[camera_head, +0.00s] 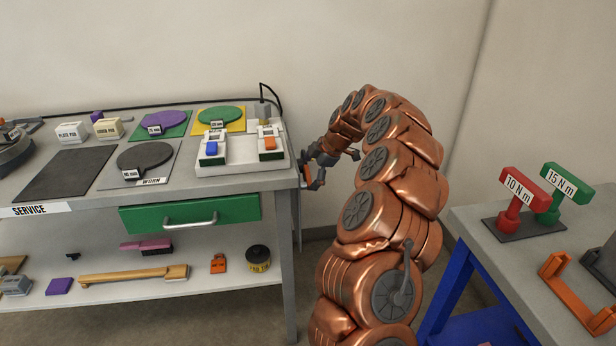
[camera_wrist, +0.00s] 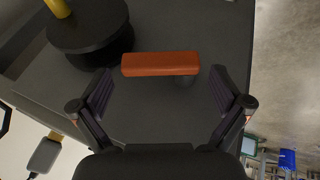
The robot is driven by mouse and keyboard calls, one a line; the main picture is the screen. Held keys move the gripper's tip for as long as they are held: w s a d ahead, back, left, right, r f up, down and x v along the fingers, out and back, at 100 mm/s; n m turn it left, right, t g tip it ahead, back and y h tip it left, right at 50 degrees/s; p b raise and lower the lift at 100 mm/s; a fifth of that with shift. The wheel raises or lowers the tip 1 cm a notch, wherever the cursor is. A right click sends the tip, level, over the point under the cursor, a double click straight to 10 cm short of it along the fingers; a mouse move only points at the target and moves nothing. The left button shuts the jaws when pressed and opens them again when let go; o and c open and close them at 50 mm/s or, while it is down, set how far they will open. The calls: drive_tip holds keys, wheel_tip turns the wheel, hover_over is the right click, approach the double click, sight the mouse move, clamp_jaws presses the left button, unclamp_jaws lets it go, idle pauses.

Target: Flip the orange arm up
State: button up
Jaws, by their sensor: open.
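The orange arm (camera_wrist: 160,64) shows in the wrist view as a short, level orange bar in front of a dark grey surface (camera_wrist: 150,115), with a small dark round part behind its right end. My gripper (camera_wrist: 164,78) is open, with one finger off each end of the bar. A gap shows on both sides, wider at the right, and neither finger visibly touches it. In the head view my gripper (camera_head: 311,178) is at the right end of the service cart (camera_head: 225,183). I cannot make out the orange arm there.
A black round part with a yellow piece (camera_wrist: 88,28) is close to the left finger in the wrist view. A white unit with blue and orange blocks (camera_head: 240,164) stands on the cart's right end. A table with red and green torque tools (camera_head: 512,204) is at the right.

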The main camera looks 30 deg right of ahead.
drive_tip(key=shift+x, duration=1.15)
drive_tip(key=c, duration=1.5)
